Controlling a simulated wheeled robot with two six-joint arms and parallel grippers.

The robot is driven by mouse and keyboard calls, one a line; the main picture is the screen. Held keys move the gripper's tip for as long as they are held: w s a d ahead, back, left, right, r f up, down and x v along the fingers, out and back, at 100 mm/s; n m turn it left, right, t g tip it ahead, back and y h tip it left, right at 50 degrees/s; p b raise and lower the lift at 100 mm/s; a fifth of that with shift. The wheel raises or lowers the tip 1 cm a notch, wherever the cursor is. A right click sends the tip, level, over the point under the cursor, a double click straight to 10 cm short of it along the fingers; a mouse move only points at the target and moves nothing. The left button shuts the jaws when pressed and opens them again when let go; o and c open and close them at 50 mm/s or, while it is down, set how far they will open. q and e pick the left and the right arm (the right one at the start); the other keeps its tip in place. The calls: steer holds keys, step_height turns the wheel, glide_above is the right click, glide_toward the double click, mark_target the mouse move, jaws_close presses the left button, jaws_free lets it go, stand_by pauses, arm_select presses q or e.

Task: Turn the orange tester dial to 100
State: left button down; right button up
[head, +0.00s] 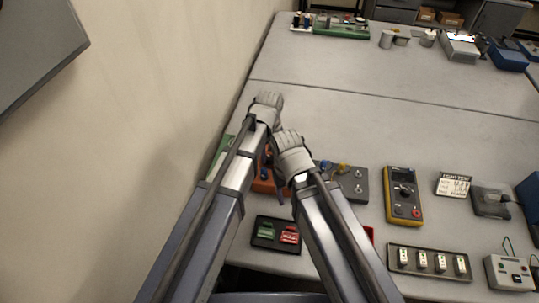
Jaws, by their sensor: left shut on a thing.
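An orange box (264,184), which looks like the tester, is on the bench between my two arms and is mostly covered by them. Its dial and any scale marks are hidden. My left gripper (267,108) is above the bench, higher in the picture than the orange box. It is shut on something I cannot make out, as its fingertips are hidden. My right gripper (290,153) is close beside it, lower and to the right; its fingers do not show clearly.
A black tray (263,242) with green and red pieces is in front. A wall (190,90) closes the left.

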arm_select(q)
steer(key=shift+m, duration=0.3)
steer(key=m, duration=0.7)
steer(key=shift+m, duration=0.3)
steer(key=m, duration=0.3)
steer(key=shift+m, duration=2.2)
steer(key=c, duration=0.6)
jaws_free()
